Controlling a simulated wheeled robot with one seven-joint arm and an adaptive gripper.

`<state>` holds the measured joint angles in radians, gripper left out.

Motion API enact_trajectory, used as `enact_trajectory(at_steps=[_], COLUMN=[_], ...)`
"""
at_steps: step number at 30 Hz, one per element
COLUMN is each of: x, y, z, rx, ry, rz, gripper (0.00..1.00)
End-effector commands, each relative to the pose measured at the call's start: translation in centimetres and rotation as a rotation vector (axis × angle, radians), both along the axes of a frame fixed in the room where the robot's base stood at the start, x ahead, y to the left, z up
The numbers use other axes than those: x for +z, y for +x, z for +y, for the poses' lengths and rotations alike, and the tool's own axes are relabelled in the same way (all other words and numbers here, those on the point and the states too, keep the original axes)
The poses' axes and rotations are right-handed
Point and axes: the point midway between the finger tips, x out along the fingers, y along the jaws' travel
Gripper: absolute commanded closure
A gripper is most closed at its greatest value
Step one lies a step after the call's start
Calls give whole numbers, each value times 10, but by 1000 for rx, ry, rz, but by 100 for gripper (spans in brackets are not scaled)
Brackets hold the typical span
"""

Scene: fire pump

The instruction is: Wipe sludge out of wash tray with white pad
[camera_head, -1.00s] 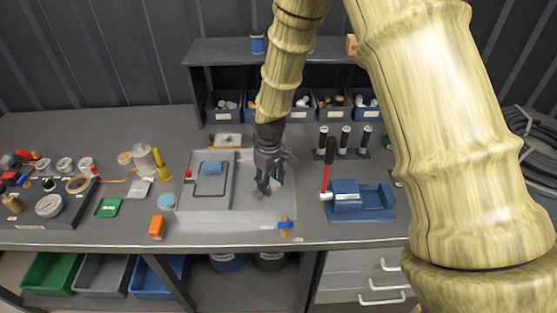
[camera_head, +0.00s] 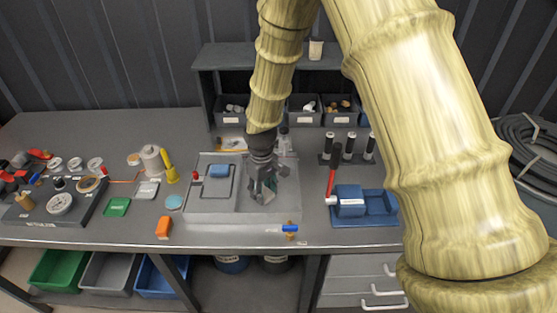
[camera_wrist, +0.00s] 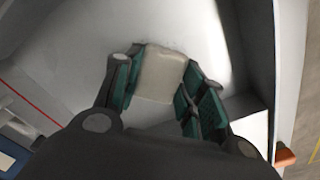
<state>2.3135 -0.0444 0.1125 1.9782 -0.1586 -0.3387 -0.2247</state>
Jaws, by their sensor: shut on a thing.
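The pale grey wash tray (camera_head: 235,217) sits at the front middle of the bench, with a raised board in its left part. My gripper (camera_head: 264,192) points down into the right basin. In the wrist view, my gripper (camera_wrist: 158,85) is shut on a white pad (camera_wrist: 163,68), a pale block between the teal-lined fingers. In the head view the fingers mostly hide the pad. The tray wall also shows in the wrist view (camera_wrist: 287,70). I cannot make out sludge clearly; a dark area beneath the gripper may be shadow. Whether the pad touches the tray floor is unclear.
A blue-handled valve (camera_head: 290,229) is at the front right edge. An orange block (camera_head: 163,227) stands front left. Small bins (camera_head: 305,110) line the back.

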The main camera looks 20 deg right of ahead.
Motion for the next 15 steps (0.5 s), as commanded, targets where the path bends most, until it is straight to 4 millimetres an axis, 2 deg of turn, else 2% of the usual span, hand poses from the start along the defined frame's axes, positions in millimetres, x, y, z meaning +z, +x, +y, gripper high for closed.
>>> enact_trajectory(at_steps=[8,12,15], x=[2,29,36], y=[0,0,0], z=[16,15,14], rx=[-11,-12,-13], ry=[0,0,0], rz=[2,-1,0], gripper=[82,82,82])
